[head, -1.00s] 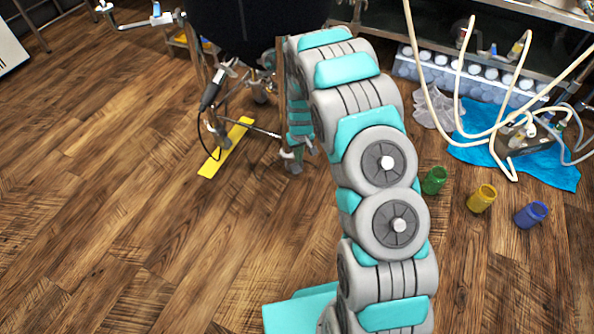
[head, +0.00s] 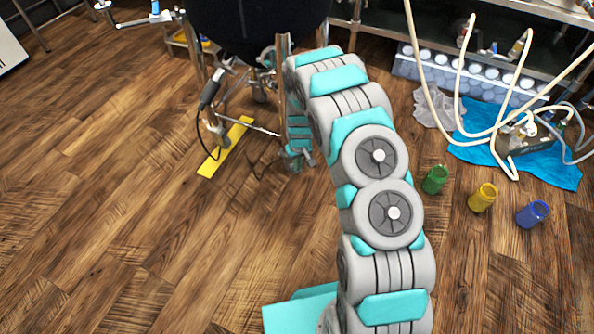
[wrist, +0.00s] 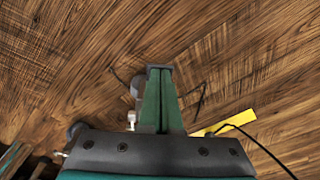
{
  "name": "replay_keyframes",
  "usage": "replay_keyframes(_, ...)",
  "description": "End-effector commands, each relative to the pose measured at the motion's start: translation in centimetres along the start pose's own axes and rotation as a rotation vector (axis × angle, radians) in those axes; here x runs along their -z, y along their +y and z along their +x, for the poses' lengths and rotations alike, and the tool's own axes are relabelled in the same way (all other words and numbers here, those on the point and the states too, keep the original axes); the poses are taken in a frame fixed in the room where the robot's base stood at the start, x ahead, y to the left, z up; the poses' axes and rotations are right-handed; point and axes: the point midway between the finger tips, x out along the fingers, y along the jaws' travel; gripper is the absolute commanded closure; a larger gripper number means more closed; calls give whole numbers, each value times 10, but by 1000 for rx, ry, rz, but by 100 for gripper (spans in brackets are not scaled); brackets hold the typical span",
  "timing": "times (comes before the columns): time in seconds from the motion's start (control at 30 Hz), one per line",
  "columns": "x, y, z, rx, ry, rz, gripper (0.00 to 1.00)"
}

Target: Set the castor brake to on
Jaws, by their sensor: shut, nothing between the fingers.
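A dark round vessel (head: 258,25) stands on metal legs in the head view. The castor at the foot of its near right leg is mostly hidden behind my gripper (head: 297,160) in that view. In the wrist view my gripper (wrist: 159,70) points at the floor with its green fingers together and nothing between them. A grey rounded part (wrist: 137,86), which looks like the castor, shows just left of the fingers, partly hidden by them. I cannot tell whether they touch. The brake lever and its setting cannot be made out.
A yellow strip (head: 226,148) lies on the floor by the left leg, with a black cable (head: 197,130) near it. Green (head: 435,180), yellow (head: 483,198) and blue (head: 532,214) jars stand to the right. A blue cloth (head: 550,163) lies under hoses. The front left floor is clear.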

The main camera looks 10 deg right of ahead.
Motion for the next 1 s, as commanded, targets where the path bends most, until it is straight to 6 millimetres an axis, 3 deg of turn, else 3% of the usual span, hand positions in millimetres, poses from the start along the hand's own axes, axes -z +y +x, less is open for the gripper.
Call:
replay_keyframes(0.4, -1, 0, 4, 0, -1, 1, 100)
replay_keyframes(0.73, -4, 0, 36, 0, 0, 1, 100)
replay_keyframes(1.0, -7, 0, 29, 0, 0, 2, 100)
